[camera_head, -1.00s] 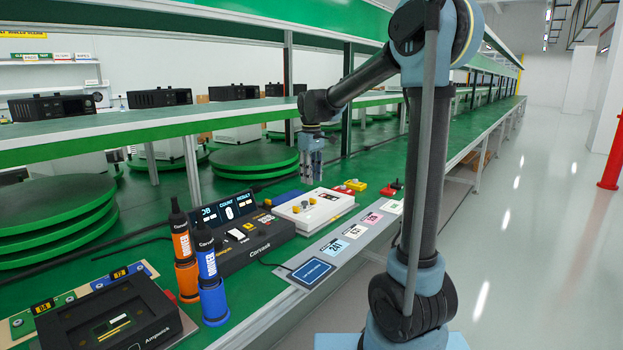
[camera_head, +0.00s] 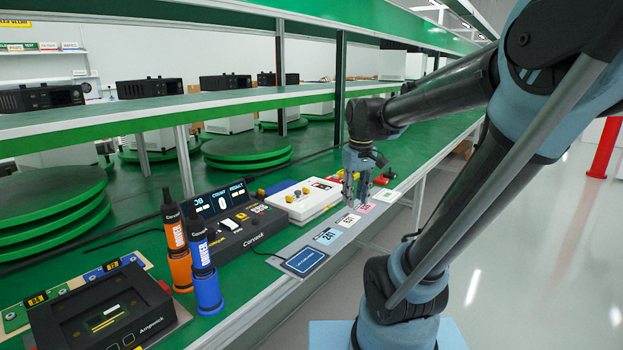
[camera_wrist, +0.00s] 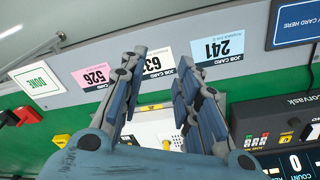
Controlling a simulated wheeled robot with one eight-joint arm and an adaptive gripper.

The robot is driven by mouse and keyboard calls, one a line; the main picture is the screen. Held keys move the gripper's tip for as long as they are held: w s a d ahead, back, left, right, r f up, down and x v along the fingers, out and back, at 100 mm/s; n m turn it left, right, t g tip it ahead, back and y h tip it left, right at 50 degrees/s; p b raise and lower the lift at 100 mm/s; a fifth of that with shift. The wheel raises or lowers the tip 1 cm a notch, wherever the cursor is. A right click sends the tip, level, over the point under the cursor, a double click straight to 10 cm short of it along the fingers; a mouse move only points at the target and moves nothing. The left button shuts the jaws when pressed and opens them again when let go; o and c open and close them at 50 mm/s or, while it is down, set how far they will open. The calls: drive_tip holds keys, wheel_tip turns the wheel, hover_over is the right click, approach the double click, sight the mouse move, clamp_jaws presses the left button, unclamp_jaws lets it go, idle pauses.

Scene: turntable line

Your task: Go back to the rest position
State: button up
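My gripper (camera_head: 357,190) hangs over the front edge strip of the bench, fingers pointing down, near the pink job card. In the wrist view my gripper (camera_wrist: 161,62) has its two fingers apart, with nothing between them. Below the fingers lie the pink card 526 (camera_wrist: 91,77), a white card partly hidden by a finger, and the blue card 241 (camera_wrist: 216,48).
A dark console with a display (camera_head: 235,222), a white box (camera_head: 302,200), orange (camera_head: 177,245) and blue (camera_head: 206,270) bottle-like tools and a black Ampwick device (camera_head: 108,310) stand on the green bench. A shelf (camera_head: 230,98) runs above.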

drive_tip(key=s+d+f+m+t, duration=0.1)
drive_tip(key=s+d+f+m, duration=0.3)
drive_tip(key=s+f, duration=0.8)
drive_tip(key=shift+s+d+m, duration=0.3)
drive_tip(key=shift+s+d, duration=0.6)
drive_tip(key=shift+d, duration=0.1)
